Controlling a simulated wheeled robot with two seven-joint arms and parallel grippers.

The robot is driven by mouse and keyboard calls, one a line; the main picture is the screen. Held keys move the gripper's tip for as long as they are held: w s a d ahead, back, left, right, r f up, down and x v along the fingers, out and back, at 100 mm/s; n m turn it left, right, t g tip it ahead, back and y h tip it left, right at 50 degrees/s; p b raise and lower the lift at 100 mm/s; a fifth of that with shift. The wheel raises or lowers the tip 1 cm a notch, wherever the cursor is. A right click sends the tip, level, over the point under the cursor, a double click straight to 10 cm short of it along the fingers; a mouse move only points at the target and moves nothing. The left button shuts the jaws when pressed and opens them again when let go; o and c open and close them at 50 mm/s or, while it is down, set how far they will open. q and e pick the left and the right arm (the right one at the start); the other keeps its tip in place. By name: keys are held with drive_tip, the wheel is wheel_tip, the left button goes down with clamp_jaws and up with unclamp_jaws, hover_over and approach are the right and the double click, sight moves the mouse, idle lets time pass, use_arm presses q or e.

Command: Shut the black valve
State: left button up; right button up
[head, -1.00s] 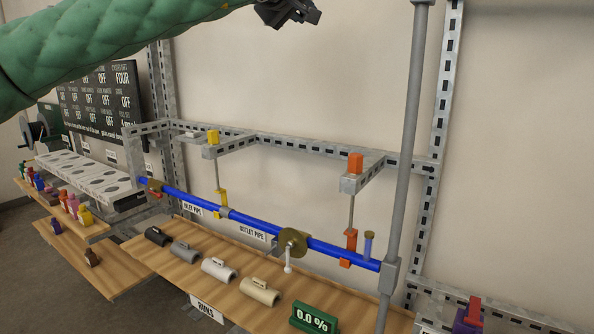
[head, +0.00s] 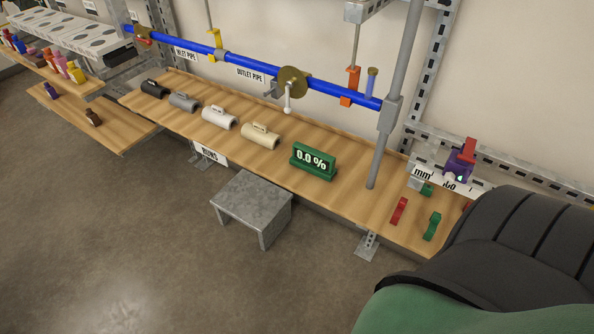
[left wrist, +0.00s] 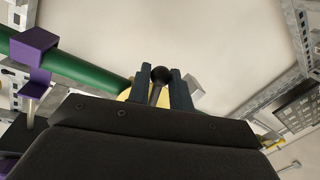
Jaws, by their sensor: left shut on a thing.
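The black valve's handle (left wrist: 158,76) shows in the left wrist view as a dark stem with a round black knob. A yellow disc (left wrist: 126,94) is partly visible behind it, beside a green pipe (left wrist: 80,68). My left gripper (left wrist: 161,80) has one finger on each side of the handle and is shut on it. The head view shows neither the black valve nor my left gripper. My right gripper is in neither view.
A blue pipe (head: 190,44) carries a white-handled valve (head: 288,98) and a red-handled valve (head: 143,41). A purple clamp (left wrist: 36,48) holds the green pipe.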

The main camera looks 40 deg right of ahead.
use_arm(q)
drive_tip(key=shift+w+a+f+m+b, duration=0.15)
drive_tip(key=shift+w+m+b, duration=0.15)
drive_tip(key=shift+m, duration=0.2)
drive_tip(key=shift+w+a+f+m+b, duration=0.1)
drive_tip(key=shift+w+a+m+b, duration=0.1)
drive_tip(key=shift+w+m, duration=0.25)
drive_tip(key=shift+w+a+m+t+h+b, duration=0.2)
drive_tip(key=shift+w+m+t+h+b, duration=0.25)
drive_tip(key=shift+m, duration=0.7)
drive_tip(key=o, duration=1.9)
drive_tip(key=shift+w, duration=0.1)
